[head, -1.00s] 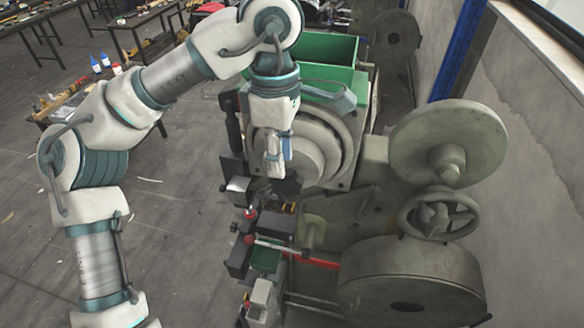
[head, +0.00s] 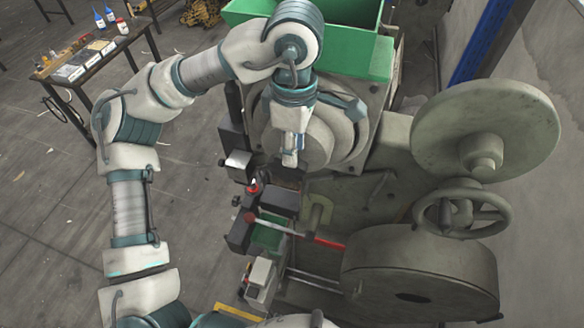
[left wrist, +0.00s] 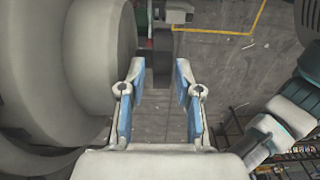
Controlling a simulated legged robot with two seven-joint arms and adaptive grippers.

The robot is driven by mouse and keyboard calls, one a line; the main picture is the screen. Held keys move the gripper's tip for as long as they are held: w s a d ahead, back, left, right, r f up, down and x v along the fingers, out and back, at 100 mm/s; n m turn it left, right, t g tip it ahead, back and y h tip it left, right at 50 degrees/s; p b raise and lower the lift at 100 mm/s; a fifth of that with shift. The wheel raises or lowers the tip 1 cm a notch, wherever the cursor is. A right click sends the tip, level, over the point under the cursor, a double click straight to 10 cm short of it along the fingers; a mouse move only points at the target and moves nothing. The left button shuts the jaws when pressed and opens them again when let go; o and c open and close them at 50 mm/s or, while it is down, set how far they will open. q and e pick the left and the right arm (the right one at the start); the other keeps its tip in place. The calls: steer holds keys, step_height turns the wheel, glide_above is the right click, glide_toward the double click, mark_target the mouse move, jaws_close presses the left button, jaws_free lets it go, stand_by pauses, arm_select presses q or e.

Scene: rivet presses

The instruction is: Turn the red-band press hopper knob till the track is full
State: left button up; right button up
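The press has a red band (head: 328,243) low on its front. A green hopper (head: 345,42) sits on top. Below it is a large round grey knob-like part (head: 319,143) inside a ring; it fills the left of the left wrist view (left wrist: 92,45). My left gripper (head: 290,158) points down in front of this round part, slightly left of its middle. In the left wrist view its blue-padded fingers (left wrist: 159,80) are apart with nothing between them. The round part is beside the fingers, not between them; contact is unclear. I cannot make out the track's fill. My right gripper is not in view.
A grey disc (head: 440,125) and a spoked handwheel (head: 455,212) stand right of the knob. Small black blocks and a red-tipped lever (head: 250,216) lie below the gripper. A table (head: 90,60) with bottles stands back left. The floor at left is open.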

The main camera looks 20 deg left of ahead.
mark_target(288, 168)
arm_select(q)
steer(key=f, duration=0.3)
steer(key=a+f, duration=0.1)
steer(key=f, duration=0.1)
steer(key=shift+s+f, duration=0.2)
steer(key=shift+w+a+f, duration=0.15)
steer(key=shift+a+f, duration=0.15)
steer(key=shift+a, duration=0.35)
steer(key=shift+d+r, duration=0.1)
steer(key=shift+d, duration=0.65)
jaws_close()
steer(key=shift+a, duration=0.1)
